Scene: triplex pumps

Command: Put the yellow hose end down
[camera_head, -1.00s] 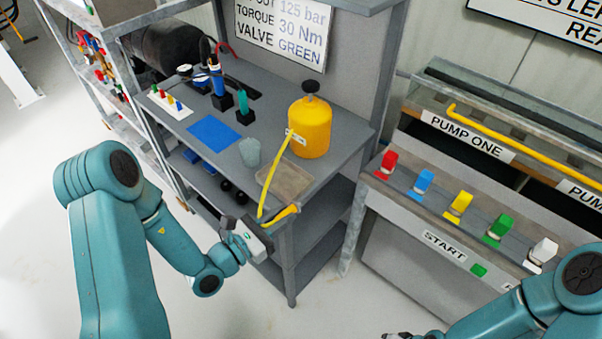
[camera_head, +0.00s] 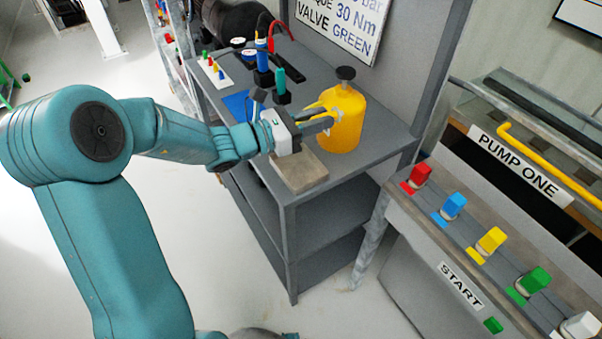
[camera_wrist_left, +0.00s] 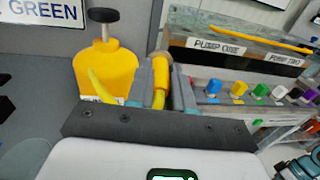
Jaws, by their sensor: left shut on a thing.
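The yellow hose end (camera_wrist_left: 160,72) is held between the fingers of my left gripper (camera_wrist_left: 161,88) in the left wrist view. Its metal tip points up and away. In the head view my left gripper (camera_head: 322,125) is over the bench, in front of the yellow pump bottle (camera_head: 346,110) with a black knob. The hose end is mostly hidden there by the gripper. The hose (camera_wrist_left: 100,86) runs in front of the bottle (camera_wrist_left: 105,70) in the wrist view. A brown-grey tray (camera_head: 300,174) lies on the bench corner below the gripper. My right gripper is not in view.
The grey bench (camera_head: 390,135) has free room right of the bottle. Blue and green tools (camera_head: 265,65) and a white peg block (camera_head: 214,70) stand farther back. The pump console (camera_head: 480,235) with coloured valve knobs is at the right.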

